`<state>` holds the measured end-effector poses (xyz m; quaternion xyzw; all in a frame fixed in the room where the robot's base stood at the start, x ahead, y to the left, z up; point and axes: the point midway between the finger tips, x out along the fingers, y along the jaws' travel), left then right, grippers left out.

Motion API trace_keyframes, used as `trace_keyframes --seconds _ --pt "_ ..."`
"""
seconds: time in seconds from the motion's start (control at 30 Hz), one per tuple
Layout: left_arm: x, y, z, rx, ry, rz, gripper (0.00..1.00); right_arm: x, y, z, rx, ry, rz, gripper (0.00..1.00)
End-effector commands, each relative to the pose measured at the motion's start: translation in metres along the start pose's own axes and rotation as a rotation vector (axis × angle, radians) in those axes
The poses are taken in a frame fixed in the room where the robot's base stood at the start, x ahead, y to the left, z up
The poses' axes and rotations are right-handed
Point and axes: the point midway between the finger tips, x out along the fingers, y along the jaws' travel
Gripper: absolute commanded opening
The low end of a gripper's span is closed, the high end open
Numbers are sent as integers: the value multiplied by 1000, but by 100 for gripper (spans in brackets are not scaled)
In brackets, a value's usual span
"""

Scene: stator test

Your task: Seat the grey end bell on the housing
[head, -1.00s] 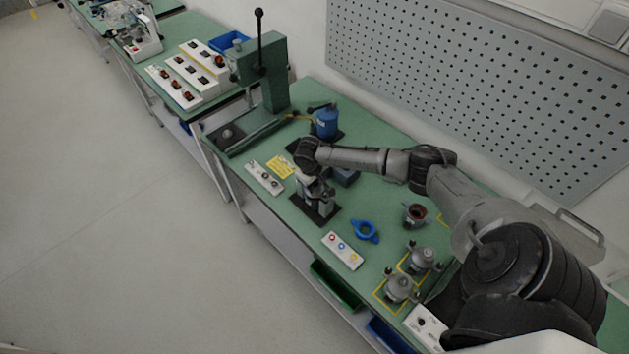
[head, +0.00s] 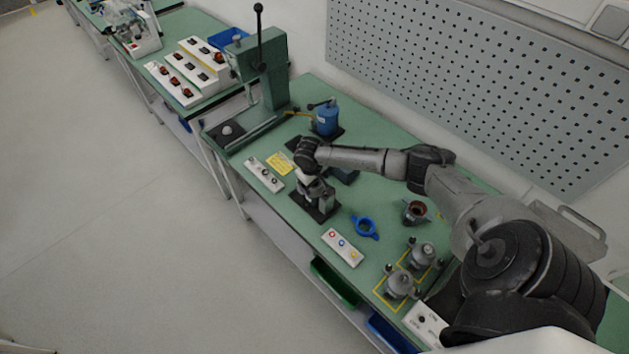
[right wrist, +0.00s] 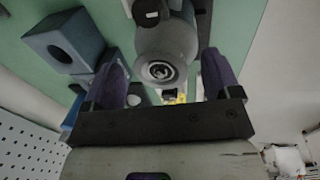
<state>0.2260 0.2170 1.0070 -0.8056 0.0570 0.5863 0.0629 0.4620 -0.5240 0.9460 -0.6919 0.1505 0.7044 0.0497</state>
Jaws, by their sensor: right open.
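My right gripper (head: 311,184) points down over a grey fixture (head: 327,202) on a dark base plate (head: 300,207) near the middle of the bench. In the right wrist view its two purple-grey fingers (right wrist: 163,62) are apart. A rounded grey part (right wrist: 165,38) with a round metal centre, which looks like the end bell, lies between them. I cannot tell whether the fingers touch it. The arm hides most of this spot in the head view, so the housing is not clearly seen. My left gripper is not in view.
Two grey motor-like units (head: 422,254) stand in yellow-marked squares at the front right. A green press (head: 262,75) stands farther left.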

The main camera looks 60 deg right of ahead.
Motion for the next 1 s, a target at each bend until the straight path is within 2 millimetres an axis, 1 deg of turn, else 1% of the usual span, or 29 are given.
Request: trace_keyframes --seconds 0.17,0.27,0.37,0.7,0.8,1.0 --pt "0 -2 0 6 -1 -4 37 -1 0 0 0 0 0 83" --pt "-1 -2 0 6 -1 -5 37 -8 0 0 0 0 0 83" --pt "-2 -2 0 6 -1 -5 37 -22 1 0 0 2 0 83" --pt "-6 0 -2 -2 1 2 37 -89 0 0 -1 3 0 83" --pt "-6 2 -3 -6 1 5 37 -105 0 -1 0 3 0 83" --pt "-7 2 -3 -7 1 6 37 -128 0 0 -1 1 0 83"
